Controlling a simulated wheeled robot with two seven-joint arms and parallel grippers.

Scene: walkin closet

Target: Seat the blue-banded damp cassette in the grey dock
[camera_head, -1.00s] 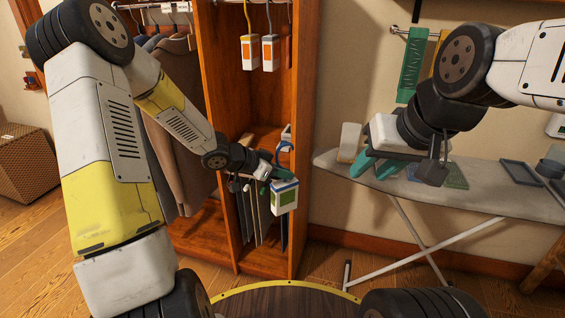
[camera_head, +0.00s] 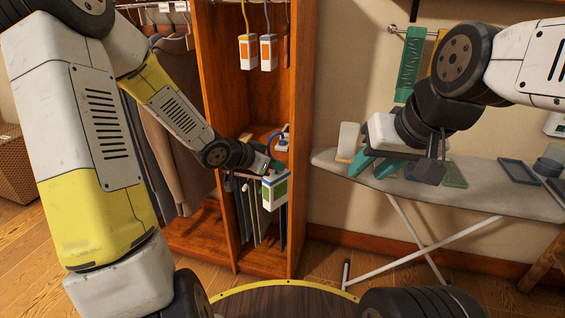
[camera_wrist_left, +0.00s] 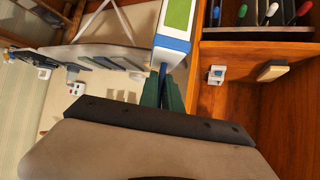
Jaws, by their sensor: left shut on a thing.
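The damp cassette (camera_head: 274,192) is a white box with a blue band and a green label. My right gripper (camera_head: 375,167) is open, above the ironing board.
A beige-topped block (camera_wrist_left: 272,71) is on the shelf. Thin hanging items fill the compartment below. The ironing board (camera_head: 490,190) carries trays and small pads. A round table edge (camera_head: 285,287) is at the front.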

